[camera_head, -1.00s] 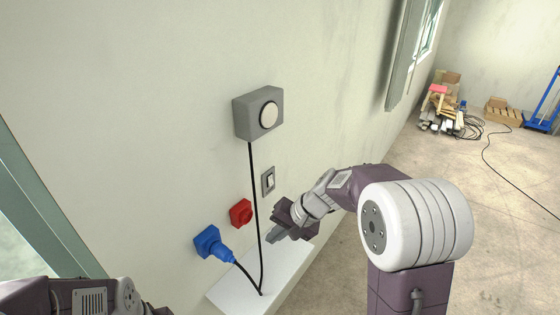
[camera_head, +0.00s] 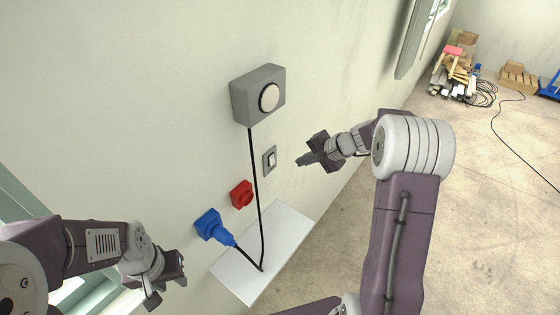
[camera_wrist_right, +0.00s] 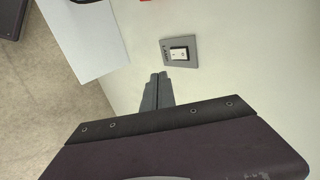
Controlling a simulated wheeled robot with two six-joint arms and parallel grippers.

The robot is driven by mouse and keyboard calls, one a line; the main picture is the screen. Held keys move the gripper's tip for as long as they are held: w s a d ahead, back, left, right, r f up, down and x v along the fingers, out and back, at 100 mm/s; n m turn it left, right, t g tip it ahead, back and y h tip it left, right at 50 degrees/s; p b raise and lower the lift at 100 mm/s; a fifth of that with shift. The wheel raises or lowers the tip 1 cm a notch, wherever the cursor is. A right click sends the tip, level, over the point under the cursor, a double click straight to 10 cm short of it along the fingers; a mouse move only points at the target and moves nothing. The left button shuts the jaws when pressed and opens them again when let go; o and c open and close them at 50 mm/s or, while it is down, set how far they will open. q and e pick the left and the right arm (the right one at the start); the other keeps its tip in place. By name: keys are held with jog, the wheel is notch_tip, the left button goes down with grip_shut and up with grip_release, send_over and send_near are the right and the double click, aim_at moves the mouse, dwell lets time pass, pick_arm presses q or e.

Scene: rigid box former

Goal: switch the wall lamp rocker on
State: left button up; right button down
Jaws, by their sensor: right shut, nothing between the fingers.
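The rocker switch (camera_head: 270,161) is a small white rocker in a grey plate on the wall; it also shows in the right wrist view (camera_wrist_right: 180,53). Which side of the rocker is pressed in I cannot tell. The wall lamp (camera_head: 258,95) is a grey box with a round pale disc, above the switch; it shows no clear glow. My right gripper (camera_head: 299,162) is shut and empty, its tips right of the switch and apart from it. In the right wrist view its fingers (camera_wrist_right: 158,77) point toward the plate. My left gripper (camera_head: 168,284) seems open and empty at the lower left.
A red socket (camera_head: 241,194) and a blue plug (camera_head: 213,227) sit on the wall below left of the switch. A black cable (camera_head: 258,195) hangs from the lamp to a white shelf (camera_head: 280,232).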

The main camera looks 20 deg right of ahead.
aim_at(274, 163)
jog(key=w+a+f+p, duration=0.4)
jog(key=w+a+f, duration=0.2)
jog(key=w, duration=0.1)
jog(key=shift+s+r, duration=0.1)
jog(key=shift+w+f+b, duration=0.2)
jog(key=shift+f+b, duration=0.35)
jog(key=shift+b, duration=0.65)
jog(key=shift+r+p, duration=0.3)
jog(key=shift+r, duration=0.3)
